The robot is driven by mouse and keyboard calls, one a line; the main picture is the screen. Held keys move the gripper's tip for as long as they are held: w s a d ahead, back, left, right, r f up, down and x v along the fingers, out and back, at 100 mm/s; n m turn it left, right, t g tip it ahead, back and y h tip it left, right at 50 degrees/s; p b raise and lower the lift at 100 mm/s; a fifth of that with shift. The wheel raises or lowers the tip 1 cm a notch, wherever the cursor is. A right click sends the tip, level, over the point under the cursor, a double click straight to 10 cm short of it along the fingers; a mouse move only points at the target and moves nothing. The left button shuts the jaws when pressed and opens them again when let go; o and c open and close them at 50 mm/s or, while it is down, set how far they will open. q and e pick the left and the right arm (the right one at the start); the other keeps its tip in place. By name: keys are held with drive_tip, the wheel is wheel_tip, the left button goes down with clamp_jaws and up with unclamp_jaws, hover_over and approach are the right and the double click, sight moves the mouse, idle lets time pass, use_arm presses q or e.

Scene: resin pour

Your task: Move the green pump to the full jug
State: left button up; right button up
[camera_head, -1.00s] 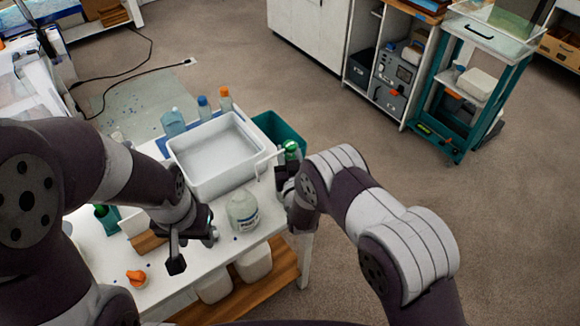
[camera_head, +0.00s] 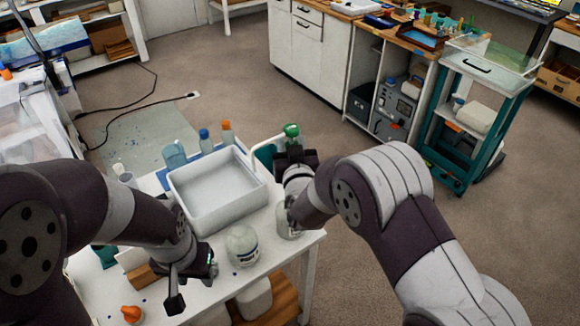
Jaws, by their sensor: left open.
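The green pump (camera_head: 292,131) stands upright just above my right gripper (camera_head: 296,157), whose fingers close around it below the green head. A pale spout or tube runs left from it over the white tray's corner. A clear jug with a label (camera_head: 242,246) stands open-topped on the white table in front of the tray. A second clear jug (camera_head: 287,224) stands to its right, below the pump and partly hidden by my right arm. How full each jug is cannot be told. My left gripper (camera_head: 191,288) is open and empty, left of the labelled jug.
A white tray (camera_head: 196,207) fills the table's middle. Bottles with blue (camera_head: 205,140) and orange (camera_head: 227,132) caps stand behind it. An orange item (camera_head: 132,314) lies at the front left.

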wheel_tip(320, 180, up, 14)
drive_tip(key=p, duration=0.6)
drive_tip(key=shift+p, duration=0.4)
